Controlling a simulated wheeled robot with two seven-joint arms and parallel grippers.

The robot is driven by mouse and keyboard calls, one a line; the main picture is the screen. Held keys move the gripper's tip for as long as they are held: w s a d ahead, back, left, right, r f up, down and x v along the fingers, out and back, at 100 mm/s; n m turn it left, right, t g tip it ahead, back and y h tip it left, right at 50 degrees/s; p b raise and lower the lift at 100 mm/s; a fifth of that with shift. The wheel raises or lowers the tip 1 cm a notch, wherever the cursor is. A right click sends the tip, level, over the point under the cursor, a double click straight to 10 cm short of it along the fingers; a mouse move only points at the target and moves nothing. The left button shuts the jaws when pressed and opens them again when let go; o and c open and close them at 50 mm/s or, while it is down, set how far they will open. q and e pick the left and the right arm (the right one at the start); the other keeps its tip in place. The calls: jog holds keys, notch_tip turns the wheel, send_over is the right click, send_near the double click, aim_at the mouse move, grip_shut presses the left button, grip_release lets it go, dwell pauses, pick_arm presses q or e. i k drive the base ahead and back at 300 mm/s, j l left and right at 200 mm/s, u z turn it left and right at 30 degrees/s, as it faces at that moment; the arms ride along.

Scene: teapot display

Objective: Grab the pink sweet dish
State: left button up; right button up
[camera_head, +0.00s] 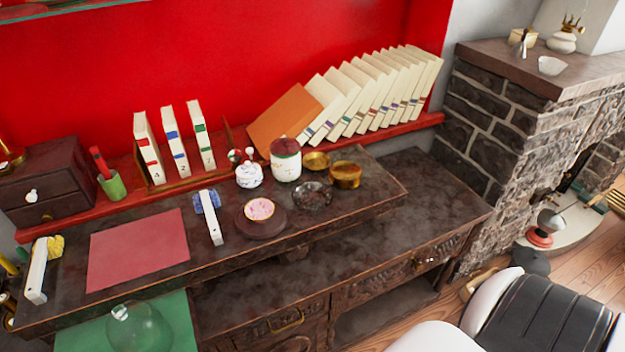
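The pink sweet dish (260,209) is a small round dish with a pink top. It sits on a dark round base (260,228) on the raised dark shelf of the desk, near the middle of the view. A dark glass bowl (312,195) stands close to its right. Neither of my grippers is in view.
A white jar with a dark red lid (286,165), a small patterned pot (249,176) and brass bowls (345,175) stand behind the dish. A red mat (140,248) lies left. The lower desktop (330,265) in front is mostly clear.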

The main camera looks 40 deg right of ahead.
aim_at(259, 210)
jog(key=z, duration=0.8)
